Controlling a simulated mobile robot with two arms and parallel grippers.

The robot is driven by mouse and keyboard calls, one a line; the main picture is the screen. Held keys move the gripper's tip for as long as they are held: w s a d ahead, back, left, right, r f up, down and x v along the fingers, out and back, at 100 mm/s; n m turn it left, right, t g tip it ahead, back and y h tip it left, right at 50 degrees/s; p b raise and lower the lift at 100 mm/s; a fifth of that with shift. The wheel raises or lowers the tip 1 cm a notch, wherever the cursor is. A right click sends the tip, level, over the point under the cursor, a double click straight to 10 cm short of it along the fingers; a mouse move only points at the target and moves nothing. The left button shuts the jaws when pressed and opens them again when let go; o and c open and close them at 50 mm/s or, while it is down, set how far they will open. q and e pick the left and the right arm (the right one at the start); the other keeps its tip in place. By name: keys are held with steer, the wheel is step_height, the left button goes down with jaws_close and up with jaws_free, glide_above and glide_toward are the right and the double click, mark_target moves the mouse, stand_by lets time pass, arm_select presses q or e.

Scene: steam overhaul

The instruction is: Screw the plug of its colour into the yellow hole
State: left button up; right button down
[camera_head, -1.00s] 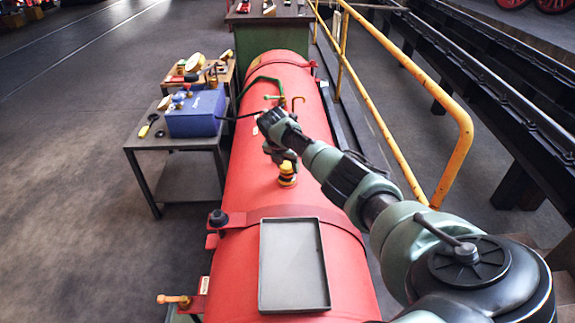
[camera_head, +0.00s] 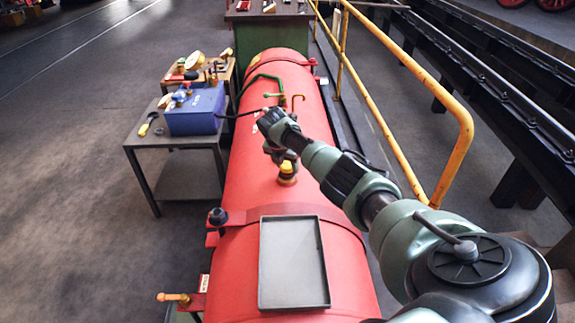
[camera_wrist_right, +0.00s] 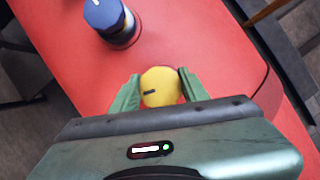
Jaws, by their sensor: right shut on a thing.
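My right gripper (camera_head: 286,158) is low over the top of the red boiler (camera_head: 262,205). It is shut on the yellow plug (camera_wrist_right: 161,88); in the right wrist view the plug's round top, with a dark slot mark, sits between the two green fingers. In the head view the yellow plug (camera_head: 287,167) stands upright in line with a brass-coloured fitting (camera_head: 287,179) on the boiler. The yellow hole itself is hidden under the plug, and I cannot tell how deep the thread is in. My left gripper is not in view.
A blue-capped plug (camera_wrist_right: 104,15) stands on the boiler near the gripper. An empty grey tray (camera_head: 264,268) lies on the boiler in front. A side table (camera_head: 140,141) with a blue box (camera_head: 193,122) is at left. A yellow railing (camera_head: 462,150) runs along the right.

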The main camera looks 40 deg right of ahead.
steer(key=c, duration=0.7)
jaws_free()
steer(key=shift+f, duration=0.1)
steer(key=shift+c, duration=0.7)
